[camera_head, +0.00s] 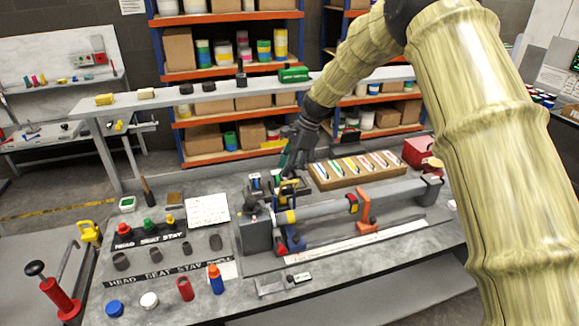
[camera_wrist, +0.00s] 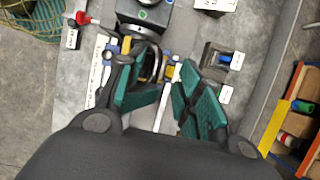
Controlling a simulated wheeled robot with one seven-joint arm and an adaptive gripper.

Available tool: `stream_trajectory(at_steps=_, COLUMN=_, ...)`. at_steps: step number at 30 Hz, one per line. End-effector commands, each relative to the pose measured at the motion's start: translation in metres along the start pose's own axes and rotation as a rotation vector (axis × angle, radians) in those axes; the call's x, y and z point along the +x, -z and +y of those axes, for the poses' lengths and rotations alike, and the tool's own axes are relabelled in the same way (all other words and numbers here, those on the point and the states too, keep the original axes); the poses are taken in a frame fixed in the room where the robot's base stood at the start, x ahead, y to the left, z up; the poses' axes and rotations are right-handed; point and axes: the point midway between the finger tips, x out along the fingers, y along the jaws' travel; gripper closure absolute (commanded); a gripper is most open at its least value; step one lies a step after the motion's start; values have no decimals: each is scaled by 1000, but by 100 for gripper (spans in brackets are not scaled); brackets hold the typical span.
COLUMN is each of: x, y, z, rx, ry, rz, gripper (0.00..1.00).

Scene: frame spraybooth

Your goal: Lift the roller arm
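A grey fixture with a long metal beam (camera_head: 335,207) lies across the bench, with a grey block (camera_head: 255,236) at its left end. My gripper (camera_head: 290,180) points down over the left part of this fixture, close to small yellow and dark parts. In the wrist view my gripper (camera_wrist: 163,70) has its two green-padded fingers apart. A dark curved part with a silvery edge (camera_wrist: 150,65) shows at the left finger, perhaps the roller arm; I cannot tell whether they touch. Small blue and yellow parts (camera_wrist: 172,72) show in the gap. Nothing is visibly gripped.
An orange upright (camera_head: 366,210) and a blue upright (camera_head: 292,232) stand along the beam. A wooden tray of coloured items (camera_head: 320,182) lies behind it, near a red box (camera_head: 420,151). Bottles and caps crowd the front left. A raised shelf (camera_head: 150,98) spans behind.

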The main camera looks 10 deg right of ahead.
Motion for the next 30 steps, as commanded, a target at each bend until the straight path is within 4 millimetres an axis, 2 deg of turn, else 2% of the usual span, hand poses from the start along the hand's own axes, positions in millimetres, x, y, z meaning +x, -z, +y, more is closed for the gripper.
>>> stream_trajectory(at_steps=7, x=-1, y=-1, z=-2, rx=0, ry=0, rz=0, gripper=68)
stream_trajectory(at_steps=30, x=-32, y=4, z=-31, rx=-1, ry=3, rz=0, gripper=68)
